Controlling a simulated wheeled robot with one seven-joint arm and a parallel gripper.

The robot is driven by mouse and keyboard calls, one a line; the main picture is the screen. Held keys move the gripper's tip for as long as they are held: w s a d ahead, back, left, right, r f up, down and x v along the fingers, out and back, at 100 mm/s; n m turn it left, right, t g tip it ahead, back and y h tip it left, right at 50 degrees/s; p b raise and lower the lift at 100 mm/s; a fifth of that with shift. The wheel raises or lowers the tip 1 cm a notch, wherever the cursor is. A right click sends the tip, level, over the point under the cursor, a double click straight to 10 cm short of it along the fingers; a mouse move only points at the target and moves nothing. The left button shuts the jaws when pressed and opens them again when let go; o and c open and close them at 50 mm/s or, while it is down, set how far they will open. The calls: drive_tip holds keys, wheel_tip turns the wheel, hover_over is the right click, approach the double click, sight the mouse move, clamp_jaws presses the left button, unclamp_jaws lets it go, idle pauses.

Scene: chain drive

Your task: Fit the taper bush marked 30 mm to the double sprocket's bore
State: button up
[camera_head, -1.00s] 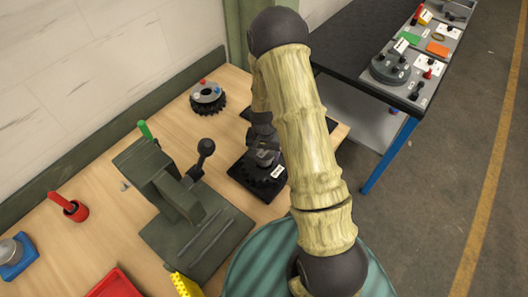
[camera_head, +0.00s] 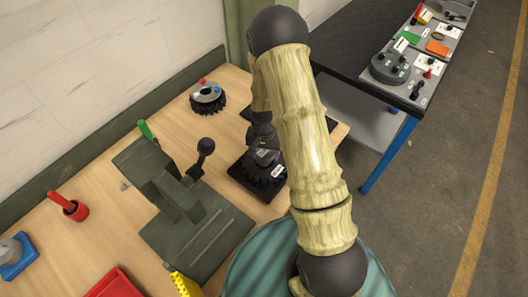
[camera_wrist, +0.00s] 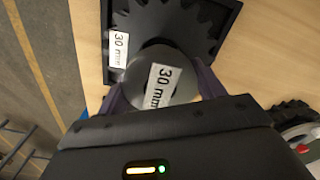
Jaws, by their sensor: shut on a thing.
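The double sprocket (camera_head: 252,176) is a dark toothed wheel on a black square base with a "30 mm" label. It also shows at the top of the wrist view (camera_wrist: 190,18). The taper bush (camera_wrist: 139,78) is a grey round piece with its own "30 mm" label, seen close up in the wrist view. My gripper (camera_wrist: 162,88) is shut on the bush, a purple finger on each side. The bush is in line with the middle of the sprocket and hides the bore. I cannot tell whether it is above the bore or partly in it.
Another dark toothed wheel (camera_head: 208,98) with a pale top and coloured spots stands behind. A green press-like fixture (camera_head: 190,215) with a black-knobbed lever stands left of the sprocket. A dark side table (camera_head: 350,75) holds trays of small parts.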

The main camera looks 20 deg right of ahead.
sight(264, 151)
drive_tip(key=shift+f+b, duration=1.15)
drive_tip(key=shift+f, duration=0.3)
idle(0.8)
drive_tip(key=o, duration=1.5)
drive_tip(key=shift+c, duration=0.2)
wheel_tip(264, 151, up, 17)
drive_tip(key=b, duration=0.2)
drive_tip(key=shift+r+b, duration=0.2)
drive_tip(key=shift+b, duration=0.2)
drive_tip(key=s+r+n+t, duration=0.2)
drive_tip(key=s+n, duration=0.3)
drive_tip(key=s, duration=0.9)
drive_tip(key=shift+s+r+t, duration=0.2)
drive_tip(key=shift+r+t, duration=0.1)
drive_tip(key=shift+r, duration=0.25)
